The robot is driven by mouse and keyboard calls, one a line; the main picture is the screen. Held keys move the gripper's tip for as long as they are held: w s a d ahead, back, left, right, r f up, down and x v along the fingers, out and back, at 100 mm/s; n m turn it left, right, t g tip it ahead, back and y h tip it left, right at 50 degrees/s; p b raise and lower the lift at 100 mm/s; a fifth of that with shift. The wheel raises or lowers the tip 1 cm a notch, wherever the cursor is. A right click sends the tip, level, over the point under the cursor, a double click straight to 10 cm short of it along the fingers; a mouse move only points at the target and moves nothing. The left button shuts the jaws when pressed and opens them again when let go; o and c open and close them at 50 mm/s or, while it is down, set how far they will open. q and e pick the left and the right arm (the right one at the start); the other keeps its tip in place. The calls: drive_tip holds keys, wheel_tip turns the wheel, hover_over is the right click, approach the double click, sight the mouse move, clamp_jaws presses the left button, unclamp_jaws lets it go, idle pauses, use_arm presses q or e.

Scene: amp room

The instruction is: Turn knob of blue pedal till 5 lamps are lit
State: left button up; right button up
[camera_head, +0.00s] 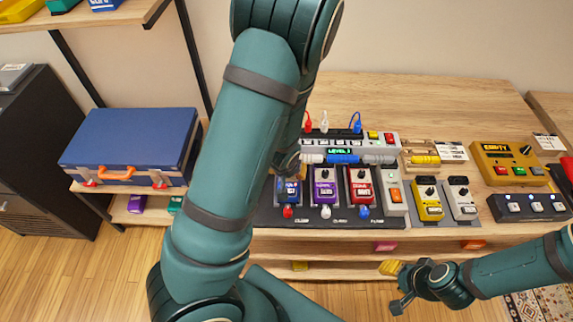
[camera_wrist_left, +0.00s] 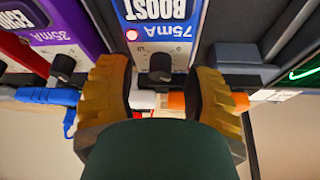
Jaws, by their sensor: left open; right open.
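The blue pedal (camera_head: 288,190) stands at the left end of the pedal row, partly hidden by my left arm. In the left wrist view the blue pedal (camera_wrist_left: 157,12) appears upside down with "BOOST" and "75mA" on it. A red lamp (camera_wrist_left: 131,34) glows on it. Its black knob (camera_wrist_left: 160,67) lies between the two yellow fingertips of my left gripper (camera_wrist_left: 165,92), with gaps on both sides. My right gripper (camera_head: 396,287) is open and empty in front of the table's front edge.
A purple pedal (camera_head: 325,187) and a red pedal (camera_head: 361,188) stand right of the blue one. Behind them is a grey unit with a green display (camera_head: 341,151) and cables. Yellow (camera_head: 428,201) and white pedals stand farther right. A blue case (camera_head: 130,138) is left.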

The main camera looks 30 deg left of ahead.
use_arm(q)
drive_tip(key=v, duration=1.1)
drive_tip(key=shift+r, duration=0.2)
drive_tip(key=shift+f, duration=0.1)
drive_tip(key=f+g, duration=0.1)
drive_tip(key=d+f+n+h+b, duration=0.1)
drive_tip(key=w+f+g+b, duration=0.1)
drive_tip(key=shift+w+d+f+g+h, duration=0.1)
drive_tip(key=shift+d+f+g+h, duration=0.05)
drive_tip(key=shift+d+g+h, duration=0.15)
drive_tip(key=w+a+r+n+g+b, duration=0.2)
drive_tip(key=w+a+r+n+b, duration=0.15)
drive_tip(key=r, duration=0.25)
drive_tip(key=shift+n, duration=0.25)
drive_tip(key=f+b, duration=0.1)
drive_tip(key=f, duration=0.6)
drive_tip(key=f+b, duration=0.1)
drive_tip(key=f, duration=0.6)
drive_tip(key=shift+s+d+b, duration=0.15)
drive_tip(key=shift+d+b, duration=0.05)
drive_tip(key=shift+b, duration=0.1)
